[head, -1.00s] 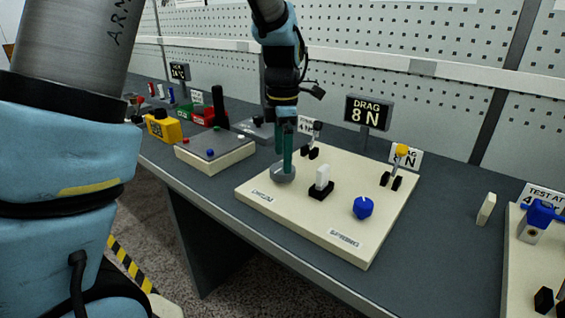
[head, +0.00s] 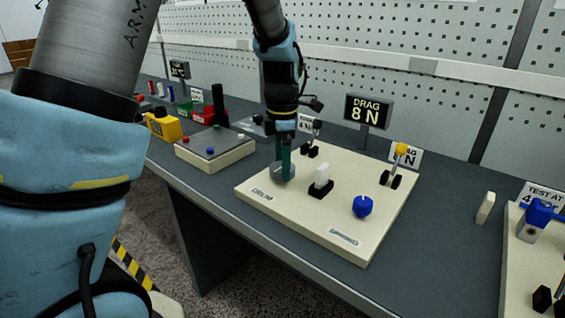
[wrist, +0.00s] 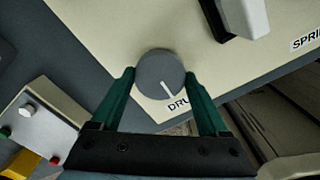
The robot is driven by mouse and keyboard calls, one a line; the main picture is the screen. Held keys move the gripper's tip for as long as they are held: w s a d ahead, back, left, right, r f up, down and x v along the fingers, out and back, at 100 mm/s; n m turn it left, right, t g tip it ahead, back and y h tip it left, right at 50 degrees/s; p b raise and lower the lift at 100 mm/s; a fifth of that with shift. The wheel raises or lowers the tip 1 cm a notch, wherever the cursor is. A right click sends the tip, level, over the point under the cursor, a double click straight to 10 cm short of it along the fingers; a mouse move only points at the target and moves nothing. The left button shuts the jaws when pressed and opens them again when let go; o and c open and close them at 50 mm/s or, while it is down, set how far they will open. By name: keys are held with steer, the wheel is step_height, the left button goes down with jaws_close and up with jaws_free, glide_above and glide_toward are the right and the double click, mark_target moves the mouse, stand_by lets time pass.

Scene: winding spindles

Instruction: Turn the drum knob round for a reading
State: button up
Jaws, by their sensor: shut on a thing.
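The drum knob (head: 277,178) is a round grey knob at the left corner of a cream panel (head: 300,222). In the wrist view the drum knob (wrist: 158,66) shows a white pointer line running toward the partly hidden label that begins "DRU". My gripper (head: 284,166) comes down on the knob from above. In the wrist view my gripper (wrist: 160,76) has one green finger on each side of the knob, shut on it. A sign reading "DRAG 8 N" (head: 368,109) stands behind the panel.
The same panel carries a white rocker switch (head: 321,180), a blue knob (head: 362,206) and a yellow-tipped lever (head: 400,150). A smaller box with coloured buttons (head: 215,150) stands to the left. Another panel with a blue handle (head: 538,213) is at the right.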

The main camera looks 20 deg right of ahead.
steer(key=c, duration=0.5)
